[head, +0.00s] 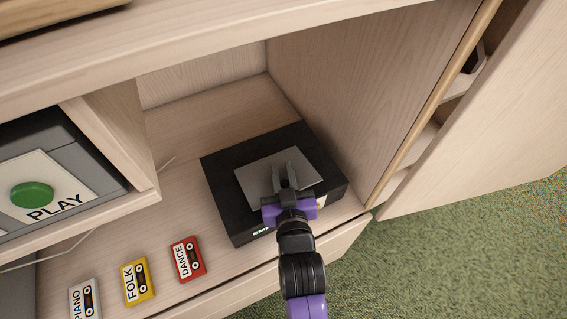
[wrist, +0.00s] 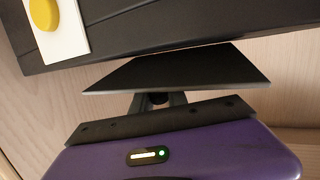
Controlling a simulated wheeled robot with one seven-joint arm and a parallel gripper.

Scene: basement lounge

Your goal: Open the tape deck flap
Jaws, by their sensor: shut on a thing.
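The black tape deck (head: 225,200) sits on the cabinet shelf, and its dark body also spans the top of the wrist view (wrist: 180,20). Its grey flap (head: 255,176) is a flat plate over the deck's top. In the wrist view the flap (wrist: 175,70) stands out from the deck body as a thin dark plate; how far it is tilted is hard to tell. My gripper (head: 283,170) comes from the front with its fingers at the flap, shut on its near edge. The fingertips are partly hidden behind the flap in the wrist view.
Three cassettes, PIANO (head: 84,299), yellow FOLK (head: 138,281) and red DANCE (head: 187,259), lie left of the deck. A grey box with a green PLAY button (head: 32,194) stands further left. The cabinet's right wall and open door (head: 480,145) bound the right side.

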